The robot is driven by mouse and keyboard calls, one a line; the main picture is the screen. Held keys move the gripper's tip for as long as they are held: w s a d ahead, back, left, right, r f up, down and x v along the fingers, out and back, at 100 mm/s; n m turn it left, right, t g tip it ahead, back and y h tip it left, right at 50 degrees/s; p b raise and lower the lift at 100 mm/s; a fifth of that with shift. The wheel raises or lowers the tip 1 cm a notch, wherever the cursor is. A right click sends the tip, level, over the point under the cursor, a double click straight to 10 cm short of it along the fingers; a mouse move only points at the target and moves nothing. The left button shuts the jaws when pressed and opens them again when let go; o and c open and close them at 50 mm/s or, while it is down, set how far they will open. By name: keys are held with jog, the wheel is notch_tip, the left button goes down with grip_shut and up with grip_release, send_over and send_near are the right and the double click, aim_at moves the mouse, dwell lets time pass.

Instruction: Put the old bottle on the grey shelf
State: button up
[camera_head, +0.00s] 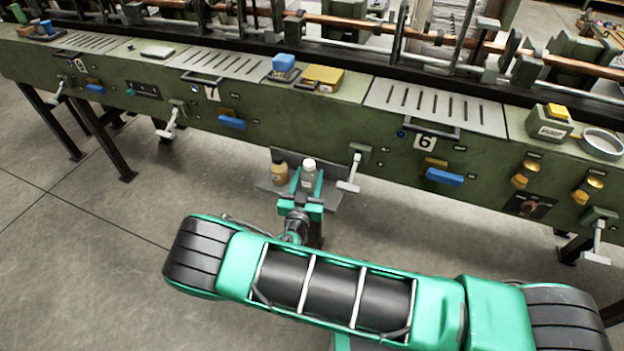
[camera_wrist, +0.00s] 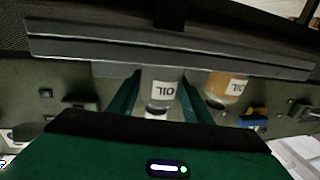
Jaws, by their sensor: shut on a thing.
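My gripper (camera_head: 309,190) is shut on a pale bottle (camera_head: 308,176) with a white cap. The pale bottle also shows in the wrist view (camera_wrist: 164,88), between the two green fingers, with an upside-down OIL label. The grey shelf (camera_head: 328,199) is low under the green machine, partly hidden by my arm. An amber bottle (camera_head: 279,172) with a dark cap stands on its left part. The amber bottle appears right of my fingers in the wrist view (camera_wrist: 228,88). The pale bottle is at the shelf, beside the amber one; I cannot tell whether its base touches the shelf.
The long green machine (camera_head: 300,116) runs above and behind the shelf. A white-grey lever (camera_head: 351,175) hangs just right of the bottles. A blue handle (camera_head: 444,177) sticks out further right. The floor (camera_head: 110,200) to the left is clear.

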jog(key=shift+f, duration=0.45)
jog(key=shift+f, duration=0.1)
jog(key=o, duration=1)
jog(key=shift+s, duration=0.15)
jog(key=s, duration=0.3)
jog(key=s+a, duration=0.1)
jog(key=s, duration=0.3)
jog(key=s+a, duration=0.1)
jog(key=s, duration=0.3)
jog(key=shift+s, duration=0.25)
